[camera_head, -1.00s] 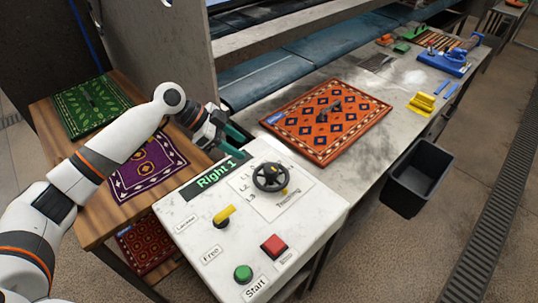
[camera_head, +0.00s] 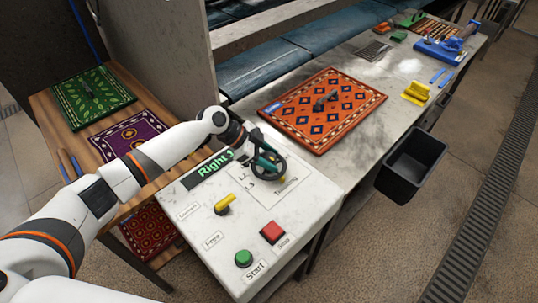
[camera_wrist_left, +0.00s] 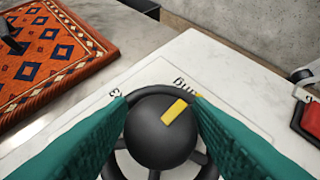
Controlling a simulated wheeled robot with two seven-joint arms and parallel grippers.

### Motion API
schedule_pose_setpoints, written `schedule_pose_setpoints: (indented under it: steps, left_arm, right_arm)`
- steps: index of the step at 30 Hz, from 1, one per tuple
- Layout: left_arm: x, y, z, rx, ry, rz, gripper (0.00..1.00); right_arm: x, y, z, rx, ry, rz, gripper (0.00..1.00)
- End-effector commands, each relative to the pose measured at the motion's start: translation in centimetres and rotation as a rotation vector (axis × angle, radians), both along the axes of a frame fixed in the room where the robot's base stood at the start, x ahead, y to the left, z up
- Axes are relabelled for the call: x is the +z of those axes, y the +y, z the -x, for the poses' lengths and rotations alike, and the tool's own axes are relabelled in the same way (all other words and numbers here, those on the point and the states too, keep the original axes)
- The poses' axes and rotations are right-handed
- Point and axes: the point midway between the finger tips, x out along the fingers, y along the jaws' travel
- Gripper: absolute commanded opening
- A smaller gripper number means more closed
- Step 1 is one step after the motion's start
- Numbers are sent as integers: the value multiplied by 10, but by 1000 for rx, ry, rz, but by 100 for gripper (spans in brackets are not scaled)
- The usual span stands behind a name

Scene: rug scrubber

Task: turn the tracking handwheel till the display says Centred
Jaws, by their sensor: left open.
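The dark tracking handwheel (camera_head: 275,178) sits on the white control panel (camera_head: 285,215). In the left wrist view its round hub (camera_wrist_left: 158,140) carries a yellow mark, with spokes and rim below. My left gripper (camera_head: 267,160) is over the wheel in the head view and hides part of it. In the left wrist view its two green fingers (camera_wrist_left: 160,98) are open, one on each side of the hub; I cannot tell whether they touch it. The green-lettered display (camera_head: 208,167) reads "Right", with what looks like a 1, its end partly covered by my gripper. My right gripper is not in view.
A yellow lever (camera_head: 225,204), red button (camera_head: 272,231) and green Start button (camera_head: 243,258) share the panel. An orange rug (camera_head: 350,95) lies on the bench behind. A black bin (camera_head: 410,165) hangs at the bench's front.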

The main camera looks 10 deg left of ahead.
Motion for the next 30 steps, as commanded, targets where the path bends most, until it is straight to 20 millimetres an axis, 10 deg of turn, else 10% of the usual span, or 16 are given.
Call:
schedule_pose_setpoints:
  steps: [6, 12, 30]
  left_arm:
    - [-1, 0, 0, 0, 0, 0, 46]
    - [0, 0, 0, 0, 0, 0, 15]
    - [5, -1, 1, 227, -1, 3, 14]
  right_arm:
    - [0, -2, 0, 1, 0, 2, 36]
    - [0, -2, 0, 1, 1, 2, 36]
    - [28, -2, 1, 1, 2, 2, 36]
